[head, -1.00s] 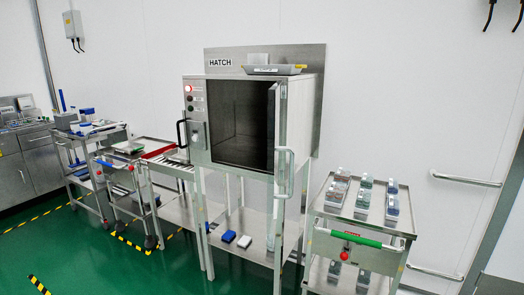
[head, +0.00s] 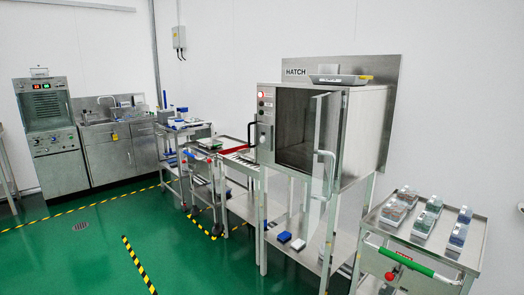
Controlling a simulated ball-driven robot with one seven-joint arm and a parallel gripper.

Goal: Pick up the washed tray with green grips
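I cannot make out for certain a tray with green grips. A small light tray-like item with a greenish edge (head: 209,143) lies on the second trolley, left of the hatch cabinet, too small to tell its grips. A grey tray with a yellow mark (head: 341,80) sits on top of the hatch cabinet. A tall stainless machine with a green display (head: 45,115), possibly the washer, stands at the far left. My gripper is not in view.
The hatch cabinet (head: 365,125) has its door open. A stainless sink unit (head: 105,150) stands beside the machine. Green floor (head: 80,265) with yellow-black stripes is clear at front left.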

